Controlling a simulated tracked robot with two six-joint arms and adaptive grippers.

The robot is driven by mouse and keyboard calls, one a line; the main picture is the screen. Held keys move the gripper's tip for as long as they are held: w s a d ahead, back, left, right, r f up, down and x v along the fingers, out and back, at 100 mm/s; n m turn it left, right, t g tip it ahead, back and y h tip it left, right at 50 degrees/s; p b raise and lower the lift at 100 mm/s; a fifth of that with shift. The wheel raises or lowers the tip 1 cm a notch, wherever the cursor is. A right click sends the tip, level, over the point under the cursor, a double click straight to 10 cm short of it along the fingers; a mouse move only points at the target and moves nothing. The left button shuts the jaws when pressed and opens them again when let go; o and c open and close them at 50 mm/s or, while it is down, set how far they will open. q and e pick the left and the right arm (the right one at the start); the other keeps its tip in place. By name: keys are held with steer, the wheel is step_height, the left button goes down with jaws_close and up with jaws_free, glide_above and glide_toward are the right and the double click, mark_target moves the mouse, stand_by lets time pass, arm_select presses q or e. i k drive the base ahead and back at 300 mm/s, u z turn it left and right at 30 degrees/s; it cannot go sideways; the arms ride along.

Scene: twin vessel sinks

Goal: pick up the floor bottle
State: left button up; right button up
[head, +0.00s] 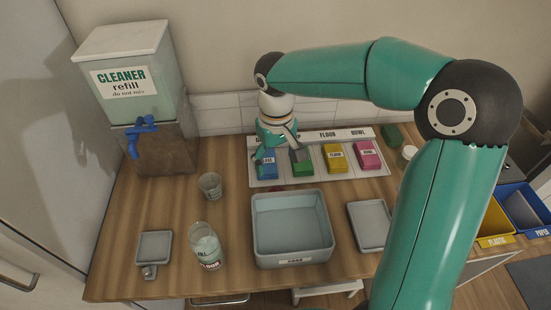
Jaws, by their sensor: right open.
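The floor bottle (205,246) stands upright near the front edge of the wooden counter. It is clear with a pale upper part, and its label reads "FLOOR" in red. My right gripper (277,155) is open and points down over the left part of the labelled tray at the back, by the blue and green blocks. It is behind and to the right of the bottle, well apart from it. I cannot tell whether its fingers touch the blocks. My left gripper is not in view.
A clear cup (210,185) stands behind the bottle. A small grey dish (154,248) is left of it, and a grey basin (257,238) right. The labelled tray (384,172) holds coloured blocks. A cleaner dispenser (165,150) with a blue tap stands back left. A flat grey tray (355,219) lies right.

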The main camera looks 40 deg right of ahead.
mark_target(205, 243)
steer(key=k, duration=1)
